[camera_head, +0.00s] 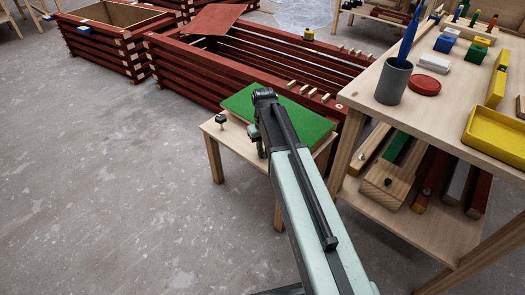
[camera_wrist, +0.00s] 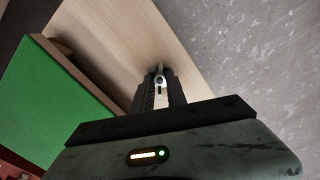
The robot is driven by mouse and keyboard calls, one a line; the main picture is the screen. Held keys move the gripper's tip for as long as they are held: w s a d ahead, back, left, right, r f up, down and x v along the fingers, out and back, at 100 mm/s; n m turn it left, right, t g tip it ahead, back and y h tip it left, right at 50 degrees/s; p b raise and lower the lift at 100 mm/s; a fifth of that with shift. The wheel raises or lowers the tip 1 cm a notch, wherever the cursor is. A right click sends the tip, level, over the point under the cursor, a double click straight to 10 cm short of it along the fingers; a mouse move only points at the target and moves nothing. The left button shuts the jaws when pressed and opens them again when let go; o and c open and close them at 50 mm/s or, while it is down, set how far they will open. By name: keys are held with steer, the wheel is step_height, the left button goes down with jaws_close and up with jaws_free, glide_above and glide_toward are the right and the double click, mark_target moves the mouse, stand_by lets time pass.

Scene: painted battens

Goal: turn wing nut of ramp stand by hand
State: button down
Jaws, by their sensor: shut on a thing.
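The ramp stand is a small light-wood table (camera_head: 212,130) with a green sloping board (camera_head: 312,128) on top. In the wrist view its bare wood top (camera_wrist: 115,35) lies beneath my gripper, with the green board (camera_wrist: 45,105) at the left. My gripper (camera_wrist: 160,78) is shut on a small pale metal piece, which looks like the wing nut (camera_wrist: 159,81). The fingers cover most of it, so its wings and turn angle cannot be told. In the head view my own arm hides the fingertips and this nut. A black knob (camera_head: 221,119) stands at the stand's left corner.
A wooden workbench (camera_head: 365,95) stands close on the right, with a grey cup (camera_head: 394,82), a red disc (camera_head: 425,85), a yellow tray (camera_head: 495,133) and battens on its lower shelf. Red slatted crates (camera_head: 190,72) stand behind. The grey floor at left is clear.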

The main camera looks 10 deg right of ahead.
steer(key=m, duration=0.4)
steer(key=shift+s+m, duration=0.1)
steer(key=shift+m, duration=0.2)
steer(key=m, duration=0.4)
steer(key=shift+m, duration=0.3)
steer(key=c, duration=1.3)
jaws_free()
steer(key=shift+c, duration=0.2)
steer(key=shift+r, duration=0.1)
step_height(320, 180, up, 8)
steer(key=p, duration=0.7)
steer(key=shift+p, duration=0.4)
